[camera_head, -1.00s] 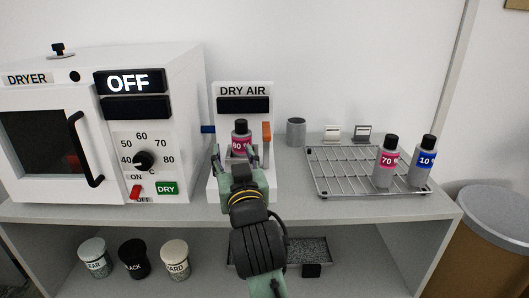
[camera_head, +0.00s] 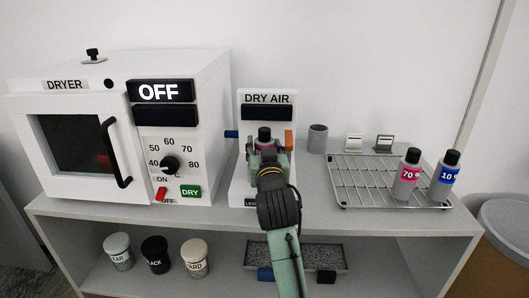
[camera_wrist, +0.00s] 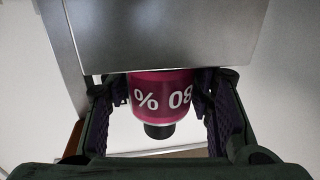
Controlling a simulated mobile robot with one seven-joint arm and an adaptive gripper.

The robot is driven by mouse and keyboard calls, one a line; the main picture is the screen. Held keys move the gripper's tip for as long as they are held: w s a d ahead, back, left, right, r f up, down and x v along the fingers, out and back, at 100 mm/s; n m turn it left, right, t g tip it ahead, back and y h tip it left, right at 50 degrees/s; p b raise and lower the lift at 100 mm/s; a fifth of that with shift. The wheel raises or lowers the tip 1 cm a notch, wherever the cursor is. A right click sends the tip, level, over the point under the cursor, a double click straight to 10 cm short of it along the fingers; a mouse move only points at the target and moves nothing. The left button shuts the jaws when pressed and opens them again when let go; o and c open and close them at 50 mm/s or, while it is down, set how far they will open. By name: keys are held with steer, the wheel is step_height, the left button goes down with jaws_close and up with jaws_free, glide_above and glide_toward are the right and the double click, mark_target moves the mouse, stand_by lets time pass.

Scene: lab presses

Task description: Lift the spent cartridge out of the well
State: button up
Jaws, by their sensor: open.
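The cartridge with a pink 80 % label and black cap (camera_head: 264,134) stands upright at the DRY AIR unit (camera_head: 267,97). My gripper hides most of its body in the head view. In the wrist view the cartridge (camera_wrist: 162,92) appears upside down, its cap toward the bottom of the picture. My gripper (camera_head: 266,152) is open, with one finger on each side of the cartridge. In the wrist view my gripper (camera_wrist: 163,115) has the cartridge between its dark pads; whether they touch it I cannot tell. The well around the cartridge's base is hidden.
A dryer (camera_head: 70,145) reading OFF stands left. A wire rack (camera_head: 355,180) at right holds a 70 % cartridge (camera_head: 407,175) and a 10 % cartridge (camera_head: 446,177). A grey cup (camera_head: 317,138) stands behind. An orange tab (camera_head: 289,140) sits close right of my gripper.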

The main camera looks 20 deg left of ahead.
steer(key=shift+w, duration=0.1)
steer(key=shift+c, duration=0.3)
steer(key=c, duration=1)
steer(key=shift+o, duration=0.2)
